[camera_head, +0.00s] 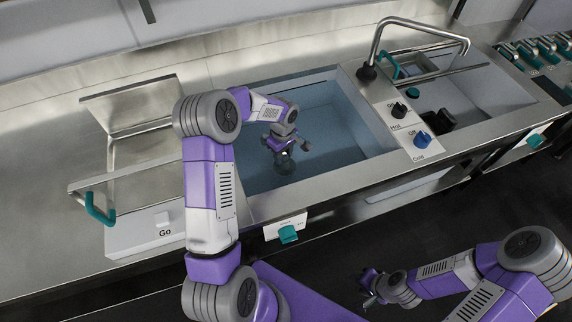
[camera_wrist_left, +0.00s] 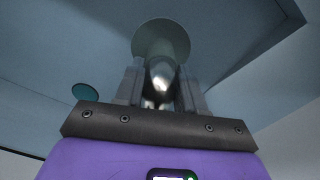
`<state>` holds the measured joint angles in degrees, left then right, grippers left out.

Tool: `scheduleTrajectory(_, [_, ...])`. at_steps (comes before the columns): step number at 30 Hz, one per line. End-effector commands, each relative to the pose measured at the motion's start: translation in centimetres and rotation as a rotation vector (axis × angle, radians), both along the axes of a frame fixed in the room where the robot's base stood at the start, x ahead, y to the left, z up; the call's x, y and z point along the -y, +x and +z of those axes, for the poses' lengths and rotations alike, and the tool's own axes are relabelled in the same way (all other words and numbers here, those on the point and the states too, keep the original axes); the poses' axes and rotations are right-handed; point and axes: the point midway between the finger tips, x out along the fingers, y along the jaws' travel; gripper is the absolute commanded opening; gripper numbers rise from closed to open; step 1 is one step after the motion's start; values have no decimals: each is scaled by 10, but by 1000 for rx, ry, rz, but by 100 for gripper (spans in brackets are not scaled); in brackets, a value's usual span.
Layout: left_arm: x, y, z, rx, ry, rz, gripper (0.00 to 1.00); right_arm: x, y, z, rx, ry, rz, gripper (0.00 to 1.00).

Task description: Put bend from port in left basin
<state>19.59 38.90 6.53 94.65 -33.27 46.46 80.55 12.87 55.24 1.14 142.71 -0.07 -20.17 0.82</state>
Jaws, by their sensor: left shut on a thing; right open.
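My left gripper (camera_head: 280,148) is down inside the left basin (camera_head: 318,102). In the left wrist view, the left gripper (camera_wrist_left: 160,92) is shut on a shiny metal piece with a round grey-green end, which looks like the bend (camera_wrist_left: 161,40). In the head view the bend's round end (camera_head: 284,165) shows just below the fingers; the rest is mostly hidden by the gripper. I cannot tell whether it touches the basin floor. My right gripper (camera_head: 369,287) is open and apart from the counter, low at the front. I cannot make out which fitting is the port.
A faucet (camera_head: 420,30) stands at the right of the left basin, beside a panel with black (camera_head: 399,110) and blue (camera_head: 422,139) knobs. A second basin (camera_head: 480,90) lies further right. An open metal press-like box (camera_head: 135,150) with a teal handle stands at the left.

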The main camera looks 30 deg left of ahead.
Motion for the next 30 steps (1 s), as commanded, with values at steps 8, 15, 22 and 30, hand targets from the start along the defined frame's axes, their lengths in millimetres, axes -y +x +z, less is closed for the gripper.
scheduleTrajectory(8, [0,0,-36,1,0,-1,0,0,0,-13,0,0,0,43])
scheduleTrajectory(15, [0,1,-51,4,1,0,0,0,0,-17,0,0,0,43])
scheduleTrajectory(22, [0,1,-53,3,1,0,0,0,0,-19,0,0,0,43])
scheduleTrajectory(30, [0,0,-54,1,1,1,64,0,0,-20,0,0,0,43])
